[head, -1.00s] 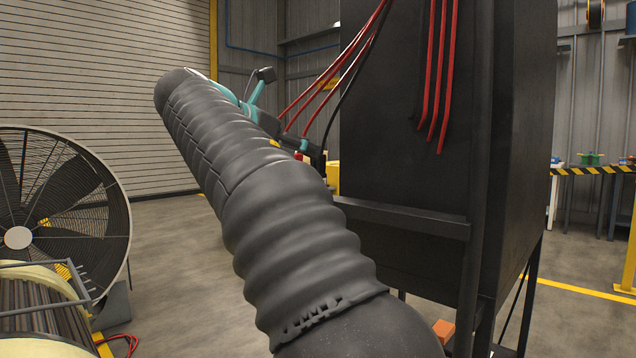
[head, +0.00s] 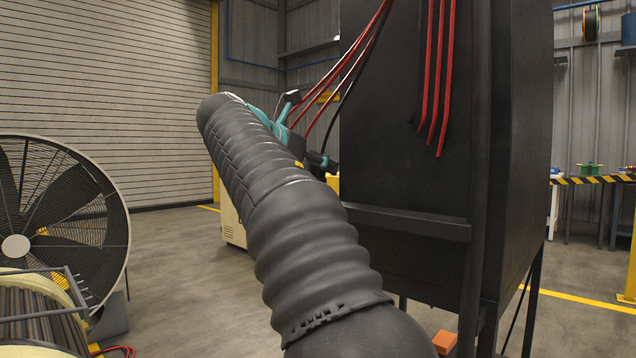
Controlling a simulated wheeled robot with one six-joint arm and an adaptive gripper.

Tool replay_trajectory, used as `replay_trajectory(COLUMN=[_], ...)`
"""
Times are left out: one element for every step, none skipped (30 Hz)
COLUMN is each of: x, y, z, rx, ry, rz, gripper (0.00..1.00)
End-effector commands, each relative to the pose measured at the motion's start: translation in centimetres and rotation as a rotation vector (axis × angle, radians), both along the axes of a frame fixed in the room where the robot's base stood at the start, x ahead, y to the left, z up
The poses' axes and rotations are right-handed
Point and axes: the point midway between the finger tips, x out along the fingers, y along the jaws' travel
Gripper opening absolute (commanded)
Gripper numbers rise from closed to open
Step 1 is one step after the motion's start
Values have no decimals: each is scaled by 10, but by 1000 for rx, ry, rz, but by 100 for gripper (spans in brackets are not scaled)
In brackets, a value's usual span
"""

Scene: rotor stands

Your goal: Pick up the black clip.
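My gripper (head: 308,130) is seen past my dark ribbed arm, which hides much of it. Its teal links and dark fingers are spread wide, one finger up, the other low near the black cabinet's left side. A black cable (head: 346,92) slants down from the cabinet toward the lower finger. A small dark shape at its lower end may be the black clip, but it overlaps the lower finger and I cannot separate the two. I see nothing clearly held. Red cables (head: 340,66) run down to the left behind the gripper.
The tall black cabinet (head: 445,130) on legs stands close on the right, with more red cables hanging on its front. A large fan (head: 60,225) and a spool (head: 40,315) stand at left. Open floor (head: 180,280) lies between. A striped-edge table (head: 592,180) is far right.

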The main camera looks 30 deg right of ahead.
Motion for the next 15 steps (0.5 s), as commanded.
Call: replay_trajectory(x=[0, 0, 0, 0, 0, 0, 0, 0, 0, 0, 0, 0, 0, 0, 0], y=[0, 0, 0, 0, 0, 0, 0, 0, 0, 0, 0, 0, 0, 0, 0], z=[0, 0, 0, 0, 0, 0, 0, 0, 0, 0, 0, 0, 1, 1, 2], rx=[0, 0, 0, 0, 0, 0, 0, 0, 0, 0, 0, 0, 0, 0, 0], ry=[0, 0, 0, 0, 0, 0, 0, 0, 0, 0, 0, 0, 0, 0, -1], rz=[0, 0, 0, 0, 0, 0, 0, 0, 0, 0, 0, 0, 0, 0, 0], gripper=[25, 17, 7, 0, 0, 0, 0, 0, 0, 0, 0, 0, 0, 0, 0])
